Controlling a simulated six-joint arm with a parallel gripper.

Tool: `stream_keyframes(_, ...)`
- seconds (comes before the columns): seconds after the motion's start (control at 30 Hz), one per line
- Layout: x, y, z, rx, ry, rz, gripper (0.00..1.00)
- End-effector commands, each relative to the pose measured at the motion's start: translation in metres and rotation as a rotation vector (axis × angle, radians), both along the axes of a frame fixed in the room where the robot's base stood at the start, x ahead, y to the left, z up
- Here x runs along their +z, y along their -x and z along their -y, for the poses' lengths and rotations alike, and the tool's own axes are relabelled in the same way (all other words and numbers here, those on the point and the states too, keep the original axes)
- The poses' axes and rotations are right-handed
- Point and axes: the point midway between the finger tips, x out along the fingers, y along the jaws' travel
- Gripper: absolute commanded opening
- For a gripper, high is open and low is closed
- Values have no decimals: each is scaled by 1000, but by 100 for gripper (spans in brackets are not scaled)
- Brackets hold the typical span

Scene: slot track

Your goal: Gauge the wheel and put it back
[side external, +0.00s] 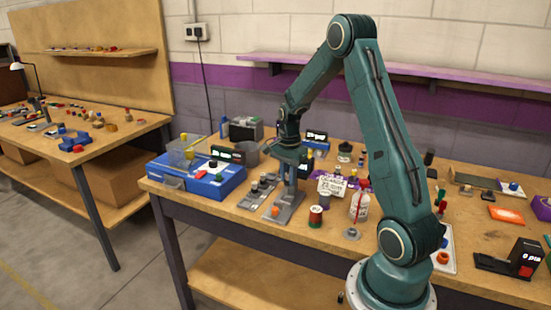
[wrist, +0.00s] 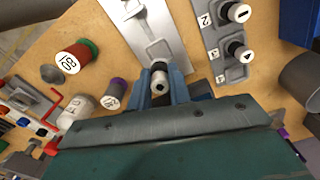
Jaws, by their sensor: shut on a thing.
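My gripper (side external: 290,183) points down over a grey metal plate (side external: 284,208) near the front edge of the bench. In the wrist view my gripper (wrist: 161,92) has its blue fingers closed on a small pale round piece with a dark centre hole, which looks like the wheel (wrist: 160,77). The grey plate (wrist: 143,32) with its slot lies just beyond the fingers. I cannot tell whether the wheel touches the plate. A grey rack (wrist: 213,43) with numbered black-and-white pieces stands to the right of the plate; it also shows in the side view (side external: 258,191).
A blue case (side external: 210,184) stands left of the rack. In the wrist view the spool (wrist: 77,58) is left of the plate, with bare bench between.

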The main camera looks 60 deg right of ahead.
Motion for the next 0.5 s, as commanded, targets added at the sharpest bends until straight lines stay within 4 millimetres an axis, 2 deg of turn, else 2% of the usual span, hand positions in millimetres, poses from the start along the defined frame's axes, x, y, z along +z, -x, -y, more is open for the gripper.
stream_keyframes(0.33, -9, 0, 0, 0, 0, -1, 0)
stream_keyframes(0.5, -25, 0, 0, 0, -2, -3, 0)
